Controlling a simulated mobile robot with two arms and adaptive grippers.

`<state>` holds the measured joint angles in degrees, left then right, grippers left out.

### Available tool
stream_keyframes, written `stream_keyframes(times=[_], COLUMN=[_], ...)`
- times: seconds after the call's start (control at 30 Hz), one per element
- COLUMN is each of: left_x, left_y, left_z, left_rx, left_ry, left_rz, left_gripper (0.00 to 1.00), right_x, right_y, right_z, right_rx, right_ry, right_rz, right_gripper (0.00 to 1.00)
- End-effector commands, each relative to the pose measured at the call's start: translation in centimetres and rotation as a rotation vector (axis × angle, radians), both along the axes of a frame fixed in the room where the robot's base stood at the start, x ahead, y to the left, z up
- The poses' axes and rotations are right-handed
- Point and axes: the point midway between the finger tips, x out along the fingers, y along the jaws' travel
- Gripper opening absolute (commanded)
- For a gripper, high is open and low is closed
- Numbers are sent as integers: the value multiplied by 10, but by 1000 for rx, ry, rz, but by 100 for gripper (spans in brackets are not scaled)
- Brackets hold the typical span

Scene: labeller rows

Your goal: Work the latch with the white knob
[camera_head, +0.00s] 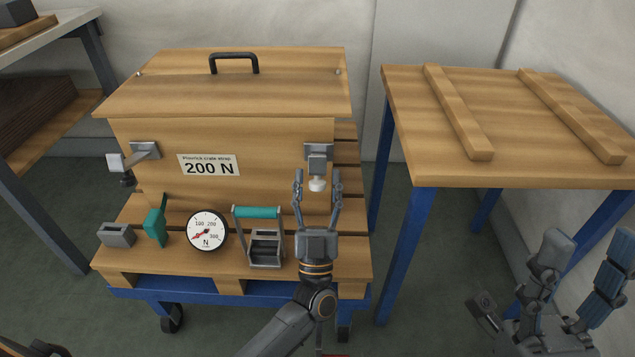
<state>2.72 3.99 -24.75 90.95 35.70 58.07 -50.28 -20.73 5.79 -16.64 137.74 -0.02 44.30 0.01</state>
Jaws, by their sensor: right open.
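The latch with the white knob (317,185) is on the right part of the wooden crate's front. Its grey plate (318,150) sits below the lid, and the knob hangs at the lower end of the short grey body. My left gripper (317,176) is at this latch, with one finger on each side of the knob. The fingers look apart, with gaps to the knob; I cannot tell if either touches it. My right gripper (580,262) is open and empty at the lower right, away from the crate (260,140).
Another latch (146,151) is at the crate's left. On the pallet (340,255) stand a grey block (117,235), a green piece (155,222), a dial gauge (207,230) and a green-handled tool (258,236). A wooden table (500,115) with two battens stands right.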

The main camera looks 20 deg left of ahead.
Motion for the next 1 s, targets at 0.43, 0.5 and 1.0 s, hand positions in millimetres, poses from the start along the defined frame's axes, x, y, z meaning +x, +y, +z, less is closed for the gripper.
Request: stream_keyframes(times=[0.43,0.5,1.0], left_x=[-34,-52,-142], left_y=[-10,-15,-41], left_z=[-41,-40,-38], left_rx=[0,-4,0], left_ry=[7,5,1], left_rz=[1,-1,0], left_gripper=[50,50,50], right_x=[0,0,0], right_y=[0,0,0], right_z=[0,0,0], right_rx=[0,0,0], right_ry=[1,1,1], right_rz=[0,1,0], right_gripper=[52,52,52])
